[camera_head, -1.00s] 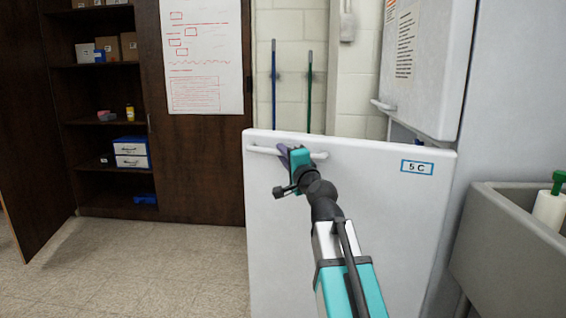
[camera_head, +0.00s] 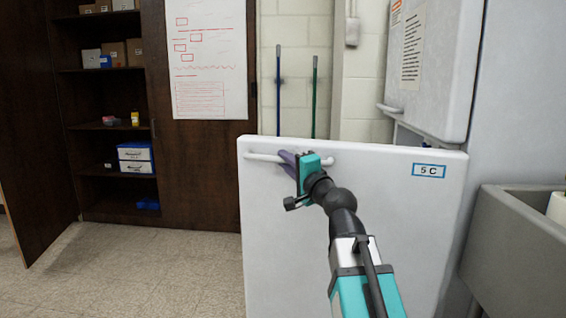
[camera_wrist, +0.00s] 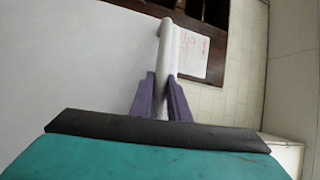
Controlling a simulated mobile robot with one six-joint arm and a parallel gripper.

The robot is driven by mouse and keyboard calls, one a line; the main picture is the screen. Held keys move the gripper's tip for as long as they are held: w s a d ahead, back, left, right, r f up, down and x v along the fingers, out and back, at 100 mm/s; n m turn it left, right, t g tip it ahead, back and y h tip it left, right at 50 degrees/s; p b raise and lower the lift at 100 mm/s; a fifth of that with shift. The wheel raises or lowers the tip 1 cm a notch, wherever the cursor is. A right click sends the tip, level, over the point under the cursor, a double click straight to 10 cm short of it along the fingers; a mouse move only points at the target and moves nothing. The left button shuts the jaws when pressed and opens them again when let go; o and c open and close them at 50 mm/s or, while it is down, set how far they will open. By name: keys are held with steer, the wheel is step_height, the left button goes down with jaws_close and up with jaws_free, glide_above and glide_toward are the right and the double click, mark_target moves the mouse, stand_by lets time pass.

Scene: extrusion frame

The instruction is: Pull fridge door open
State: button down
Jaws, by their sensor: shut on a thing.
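The white fridge door (camera_head: 400,235), marked with a "5 C" label (camera_head: 429,170), stands swung out from the fridge body toward me. Its white bar handle (camera_head: 262,157) runs along the top left of the door face. My gripper (camera_head: 288,160) is at the handle's middle, its purple fingers shut around the bar. In the wrist view the handle (camera_wrist: 168,50) runs between the two fingers (camera_wrist: 162,100), and the door face (camera_wrist: 75,60) fills the left side. The inside of the fridge is hidden behind the door.
An upper door (camera_head: 430,65) with its own handle is above, at the right. A grey sink (camera_head: 515,250) stands close at the right. A dark open cabinet (camera_head: 105,110) is at the back left. The floor (camera_head: 130,275) left of the door is clear.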

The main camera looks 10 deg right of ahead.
steer(key=shift+d, duration=0.4)
steer(key=c, duration=1.7)
jaws_free()
steer(key=shift+d, duration=0.1)
steer(key=shift+a, duration=0.2)
steer(key=shift+s+a, duration=0.1)
steer(key=shift+b+v, duration=6.5)
steer(key=shift+v, duration=0.35)
